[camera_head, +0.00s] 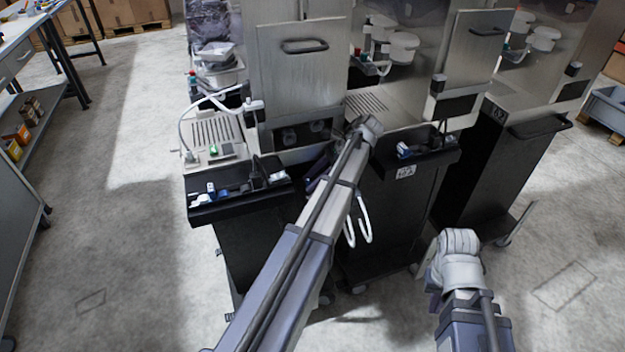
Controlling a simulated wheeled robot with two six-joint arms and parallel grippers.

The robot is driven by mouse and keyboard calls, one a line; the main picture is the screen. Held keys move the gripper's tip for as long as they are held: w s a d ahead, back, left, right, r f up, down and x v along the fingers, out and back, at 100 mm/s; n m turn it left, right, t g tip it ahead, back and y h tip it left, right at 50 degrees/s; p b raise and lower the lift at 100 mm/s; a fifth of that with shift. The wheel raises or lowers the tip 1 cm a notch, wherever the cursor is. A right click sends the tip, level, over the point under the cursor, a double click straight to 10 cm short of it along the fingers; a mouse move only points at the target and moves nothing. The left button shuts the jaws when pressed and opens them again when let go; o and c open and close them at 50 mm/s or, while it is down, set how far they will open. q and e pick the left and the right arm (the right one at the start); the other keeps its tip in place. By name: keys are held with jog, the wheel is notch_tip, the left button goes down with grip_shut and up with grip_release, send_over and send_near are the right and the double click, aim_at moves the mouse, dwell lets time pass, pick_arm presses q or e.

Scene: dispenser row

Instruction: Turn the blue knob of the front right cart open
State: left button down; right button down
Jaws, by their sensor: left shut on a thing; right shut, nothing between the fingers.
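Three steel-and-black carts stand in a row: a left cart (240,215), a middle cart (392,200) and a right cart (497,175). Small blue parts show on the left cart's front ledge (211,188) and on the middle cart's ledge (403,150); I cannot tell which is a knob or its turn. My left arm reaches up the middle, and its gripper (318,168) is by the gap between the left and middle carts. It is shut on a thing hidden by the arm. My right gripper (433,284) is low in front, mostly hidden by its wrist, shut and away from the carts.
White hose loops (360,222) hang in front of the middle cart. A grey bin (608,108) is at far right. Floor is clear at left and lower right.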

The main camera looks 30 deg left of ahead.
pick_arm(q)
jog(key=shift+c, duration=1.8)
grip_release()
